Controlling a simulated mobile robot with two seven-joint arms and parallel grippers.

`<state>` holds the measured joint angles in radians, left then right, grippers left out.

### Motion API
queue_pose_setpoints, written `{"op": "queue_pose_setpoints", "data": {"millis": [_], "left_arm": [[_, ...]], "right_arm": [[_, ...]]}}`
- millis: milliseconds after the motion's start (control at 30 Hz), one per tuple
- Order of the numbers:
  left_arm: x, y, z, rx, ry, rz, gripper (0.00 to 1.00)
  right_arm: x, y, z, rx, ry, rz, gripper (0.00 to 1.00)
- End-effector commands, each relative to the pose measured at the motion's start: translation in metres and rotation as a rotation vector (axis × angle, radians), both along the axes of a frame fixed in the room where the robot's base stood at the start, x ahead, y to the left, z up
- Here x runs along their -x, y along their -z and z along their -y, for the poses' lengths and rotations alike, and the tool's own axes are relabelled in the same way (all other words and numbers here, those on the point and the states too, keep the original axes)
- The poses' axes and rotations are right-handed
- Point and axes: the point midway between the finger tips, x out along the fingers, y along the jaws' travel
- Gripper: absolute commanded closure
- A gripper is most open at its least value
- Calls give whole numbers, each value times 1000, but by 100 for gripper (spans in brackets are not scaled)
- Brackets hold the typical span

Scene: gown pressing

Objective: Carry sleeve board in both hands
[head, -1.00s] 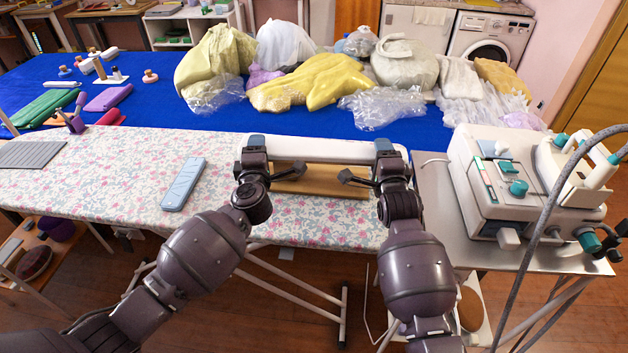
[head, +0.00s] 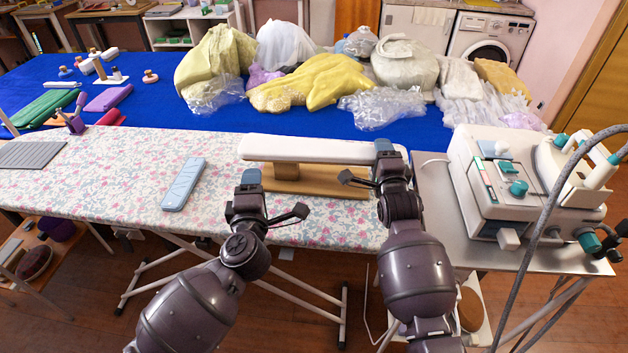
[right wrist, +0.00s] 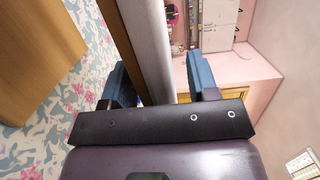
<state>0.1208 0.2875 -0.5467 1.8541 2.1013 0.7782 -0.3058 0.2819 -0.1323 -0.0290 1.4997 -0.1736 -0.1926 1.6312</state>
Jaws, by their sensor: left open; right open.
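The sleeve board (head: 310,149) has a white padded top on a wooden base (head: 318,181) and stands on the floral ironing board. My left gripper (head: 250,180) is open and empty, in front of the sleeve board's left end and apart from it. My right gripper (head: 384,150) is open at the sleeve board's right end. In the right wrist view the padded top (right wrist: 148,45) runs between the two blue fingertips of my right gripper (right wrist: 160,85), with a gap visible on the right side.
The floral ironing board (head: 110,170) carries a light blue flat piece (head: 184,184) and a grey mat (head: 30,154). A steam station (head: 500,185) stands on a metal table close at right. Wrapped garments (head: 320,82) lie on the blue table behind.

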Motion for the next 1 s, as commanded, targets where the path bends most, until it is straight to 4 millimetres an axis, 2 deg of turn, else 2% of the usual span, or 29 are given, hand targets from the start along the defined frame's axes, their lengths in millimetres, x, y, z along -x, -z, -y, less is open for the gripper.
{"op": "queue_pose_setpoints", "data": {"millis": [167,700,1000], "left_arm": [[2,0,0,0,0,0,46],[1,0,0,0,0,0,46],[1,0,0,0,0,0,46]], "right_arm": [[11,1,2,0,1,-1,46],[94,1,11,-2,0,-1,46],[118,1,13,0,0,-1,46]]}}
